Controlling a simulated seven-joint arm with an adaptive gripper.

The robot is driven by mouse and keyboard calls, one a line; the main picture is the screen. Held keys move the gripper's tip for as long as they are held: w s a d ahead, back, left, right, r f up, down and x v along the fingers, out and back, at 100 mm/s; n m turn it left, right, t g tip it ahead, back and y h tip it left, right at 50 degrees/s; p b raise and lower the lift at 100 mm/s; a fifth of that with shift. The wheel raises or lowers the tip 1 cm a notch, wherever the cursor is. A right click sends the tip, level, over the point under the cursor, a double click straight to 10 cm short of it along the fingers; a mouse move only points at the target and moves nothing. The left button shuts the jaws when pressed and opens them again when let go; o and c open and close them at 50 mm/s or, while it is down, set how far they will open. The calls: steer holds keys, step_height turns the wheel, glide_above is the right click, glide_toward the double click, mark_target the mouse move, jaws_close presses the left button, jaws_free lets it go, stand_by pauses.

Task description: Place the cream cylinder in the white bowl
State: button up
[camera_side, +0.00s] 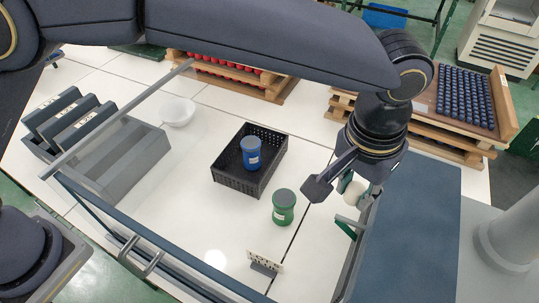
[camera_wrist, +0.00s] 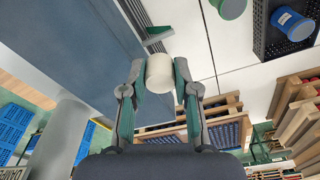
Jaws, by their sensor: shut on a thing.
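The cream cylinder (camera_side: 354,193) is between the fingers of my gripper (camera_side: 350,187), held up at the right of the side view. In the wrist view the cylinder (camera_wrist: 160,76) sits between the two green-padded fingers of my gripper (camera_wrist: 160,68), which is shut on it. The white bowl (camera_side: 177,111) stands on the white table at the upper left of the side view, far from my gripper. The bowl does not show in the wrist view.
A black crate (camera_side: 225,180) holding a blue jar (camera_side: 251,152) stands between bowl and gripper. A green jar (camera_side: 283,207) stands in front of it. Grey bins (camera_side: 130,155) are left of the bowl; wooden racks (camera_side: 285,88) with red items stand behind. A small pegged stand (camera_side: 264,264) is near the front.

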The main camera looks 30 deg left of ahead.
mark_target(359, 186)
steer(key=shift+r, duration=0.1)
step_height(359, 186, up, 5)
steer(key=shift+r, duration=0.1)
steer(key=w+a+n, duration=0.2)
steer(key=w+a, duration=1)
steer(key=a, duration=0.2)
steer(key=w+a+n, duration=0.2)
steer(key=w+a, duration=0.9)
steer(key=a, duration=0.4)
steer(key=w+a+n+y, duration=0.1)
steer(key=a+n, duration=0.2)
steer(key=a, duration=3.2)
steer(key=shift+f, duration=15)
